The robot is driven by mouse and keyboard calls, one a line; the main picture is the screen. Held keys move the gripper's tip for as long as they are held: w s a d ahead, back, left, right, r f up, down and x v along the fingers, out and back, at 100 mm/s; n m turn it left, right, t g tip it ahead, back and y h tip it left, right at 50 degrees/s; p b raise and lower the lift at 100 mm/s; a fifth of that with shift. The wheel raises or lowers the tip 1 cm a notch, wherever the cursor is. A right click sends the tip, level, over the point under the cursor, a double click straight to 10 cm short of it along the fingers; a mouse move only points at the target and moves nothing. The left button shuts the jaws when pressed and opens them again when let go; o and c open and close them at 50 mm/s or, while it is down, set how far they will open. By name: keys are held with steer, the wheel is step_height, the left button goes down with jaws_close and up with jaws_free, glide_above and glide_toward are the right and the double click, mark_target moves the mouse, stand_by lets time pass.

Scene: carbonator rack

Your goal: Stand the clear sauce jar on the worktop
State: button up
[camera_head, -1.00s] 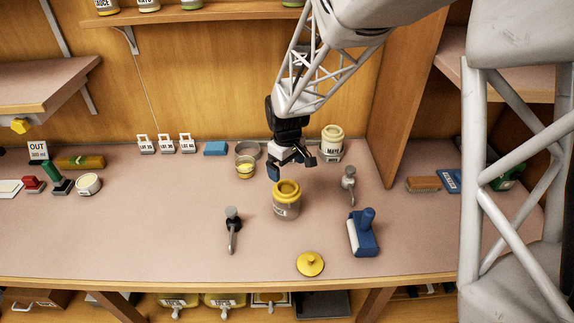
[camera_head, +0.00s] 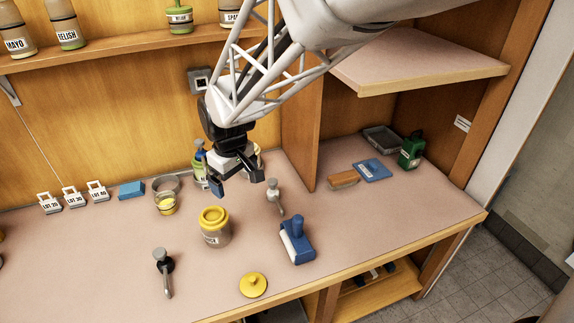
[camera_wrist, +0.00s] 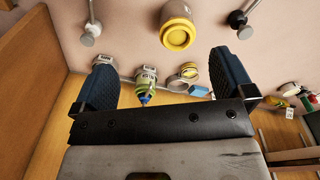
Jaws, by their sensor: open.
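The clear sauce jar (camera_head: 214,228) stands upright on the worktop (camera_head: 115,255). It has a yellow rim and a label that is only partly readable. It also shows at the top of the wrist view (camera_wrist: 178,27). My gripper (camera_head: 244,184) is open and empty. It hangs above and behind the jar, slightly to its right in the head view, and does not touch it. In the wrist view its two dark fingers (camera_wrist: 167,82) are spread wide with nothing gripped between them. A round yellow lid (camera_head: 253,284) with a knob lies in front of the jar.
A blue-handled roller tool (camera_head: 297,241) and a grey-knobbed tool (camera_head: 274,196) lie right of the jar. A black-based handle tool (camera_head: 163,270) lies front left. Behind are a yellow-filled cup (camera_head: 165,204), a blue block (camera_head: 131,190) and a labelled bottle (camera_wrist: 146,82).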

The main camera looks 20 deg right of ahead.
steer(key=s+d+r+m, duration=0.3)
steer(key=s+d+r, duration=0.1)
steer(key=s, duration=0.7)
steer(key=s+d+r+m+t, duration=0.1)
steer(key=s+d+r+m, duration=0.2)
steer(key=s, duration=0.8)
steer(key=shift+d+r+t, duration=0.3)
steer(key=shift+d+r, duration=0.55)
steer(key=shift+d, duration=0.3)
steer(key=shift+s, duration=0.1)
